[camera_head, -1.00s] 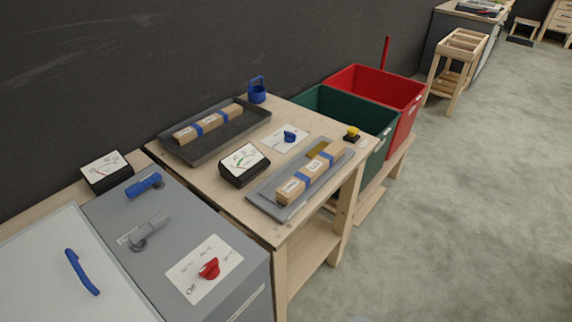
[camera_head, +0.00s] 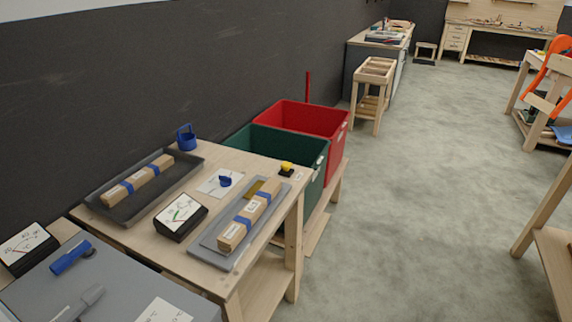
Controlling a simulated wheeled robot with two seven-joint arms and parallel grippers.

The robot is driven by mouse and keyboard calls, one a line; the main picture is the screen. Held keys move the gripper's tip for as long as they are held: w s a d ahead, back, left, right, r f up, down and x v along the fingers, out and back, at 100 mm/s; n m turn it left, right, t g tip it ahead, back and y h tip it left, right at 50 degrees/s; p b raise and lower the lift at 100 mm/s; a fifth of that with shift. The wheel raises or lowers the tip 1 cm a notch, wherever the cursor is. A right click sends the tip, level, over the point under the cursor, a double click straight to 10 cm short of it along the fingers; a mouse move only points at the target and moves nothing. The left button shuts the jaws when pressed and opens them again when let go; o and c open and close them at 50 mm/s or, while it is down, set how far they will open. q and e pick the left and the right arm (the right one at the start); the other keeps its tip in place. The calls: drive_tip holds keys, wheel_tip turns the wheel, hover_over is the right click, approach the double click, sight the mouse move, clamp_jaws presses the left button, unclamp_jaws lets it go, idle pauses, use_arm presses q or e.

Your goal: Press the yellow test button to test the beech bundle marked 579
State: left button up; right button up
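The yellow test button (camera_head: 287,167) sits on a small black base at the right back corner of the wooden table (camera_head: 150,243). A beech bundle (camera_head: 250,214) with blue bands and white labels lies on the grey plate (camera_head: 208,252) at the table's right side. A second banded bundle (camera_head: 138,182) lies in the dark tray (camera_head: 187,168) at the back left. The label numbers are too small to read. A meter (camera_head: 180,216) and a white card with a blue knob (camera_head: 224,181) lie between them. Neither gripper shows.
A green bin (camera_head: 285,148) and a red bin (camera_head: 320,122) stand behind the table. A grey cabinet (camera_head: 130,284) with a blue handle adjoins it at the front left. A wooden bench stands at the right edge. The floor (camera_head: 420,200) between is clear.

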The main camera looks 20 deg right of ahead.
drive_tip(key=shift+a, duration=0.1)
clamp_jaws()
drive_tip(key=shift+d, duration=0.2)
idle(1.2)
